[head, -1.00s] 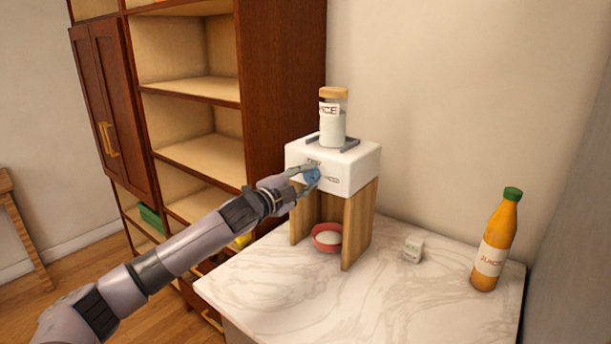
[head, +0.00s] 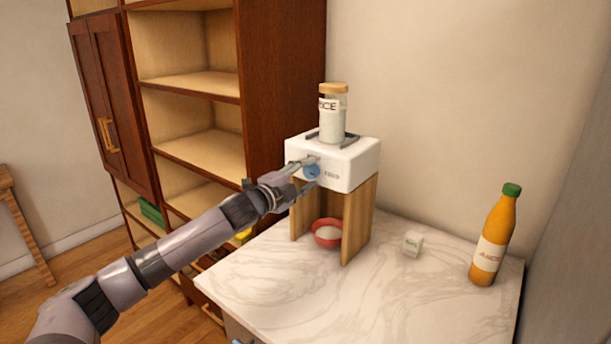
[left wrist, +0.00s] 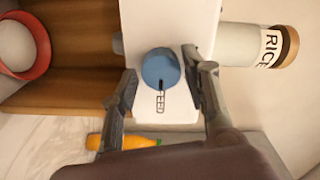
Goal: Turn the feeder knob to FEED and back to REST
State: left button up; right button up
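The feeder (head: 352,172) is a white box on wooden legs on the marble counter, with a jar labelled RICE (head: 333,122) on top. Its round blue knob (head: 312,172) is on the front face and also shows in the left wrist view (left wrist: 161,68). The knob's dark mark points at the printed word FEED. My left gripper (left wrist: 159,70) is open, with one finger on each side of the knob. A small gap shows at one finger; I cannot tell whether the other touches. The REST label cannot be made out. My right gripper is not in view.
A red bowl (head: 327,243) with white contents stands under the feeder. The front counter is clear. A wooden shelf unit (head: 282,90) stands behind at left.

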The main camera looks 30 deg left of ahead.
pick_arm(q)
jog(key=shift+o, duration=0.7)
jog(key=shift+s+a, duration=0.1)
jog(key=shift+s, duration=0.45)
jog(key=s, duration=1.1)
jog(key=shift+a, duration=0.4)
